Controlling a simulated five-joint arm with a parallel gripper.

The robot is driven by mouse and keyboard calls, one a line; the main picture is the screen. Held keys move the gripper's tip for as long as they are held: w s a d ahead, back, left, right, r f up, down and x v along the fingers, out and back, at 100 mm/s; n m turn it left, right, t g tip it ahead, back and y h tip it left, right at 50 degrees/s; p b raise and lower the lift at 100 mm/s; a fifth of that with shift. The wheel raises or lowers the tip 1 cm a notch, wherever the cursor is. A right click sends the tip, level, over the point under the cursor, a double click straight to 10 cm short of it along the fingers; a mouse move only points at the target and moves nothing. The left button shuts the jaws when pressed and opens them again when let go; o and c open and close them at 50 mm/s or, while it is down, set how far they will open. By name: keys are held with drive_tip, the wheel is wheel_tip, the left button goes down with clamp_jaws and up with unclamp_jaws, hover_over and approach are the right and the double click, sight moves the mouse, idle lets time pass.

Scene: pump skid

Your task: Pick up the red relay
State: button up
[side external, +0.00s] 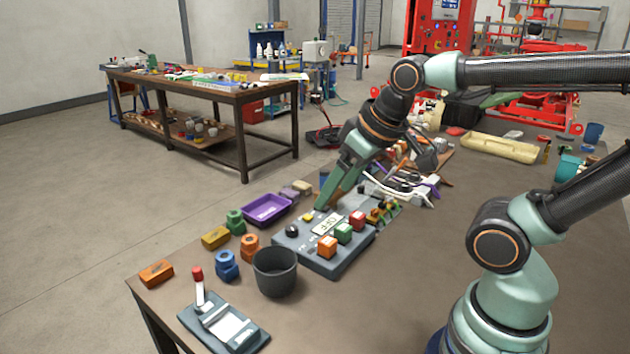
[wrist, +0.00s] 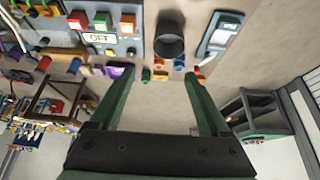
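The red relay (side external: 357,220) is a small red block at the right of the grey control panel (side external: 290,247), in a row with a green block (side external: 343,233) and an orange block (side external: 327,246). In the wrist view the red relay (wrist: 77,20) is at the upper left, left of the green block (wrist: 102,20). My gripper (side external: 326,203) appears over the panel's far side, left of the red relay in the side view. In the wrist view my gripper (wrist: 158,76) has its fingers spread with nothing held between them. The relay is outside the fingers.
A dark cup (side external: 275,271) stands before the panel. A purple tray (side external: 267,209) and several coloured blocks lie left of it. A lever unit (side external: 222,325) is near the front edge. Cables and small yellow-red parts (side external: 376,214) crowd beyond the red relay.

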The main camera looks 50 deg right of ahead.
drive_tip(key=m+g, duration=0.6)
drive_tip(key=m, duration=1.2)
hover_over(357, 215)
wheel_tip(357, 215, down, 10)
wheel_tip(357, 215, down, 11)
drive_tip(key=shift+d, duration=0.1)
clamp_jaws()
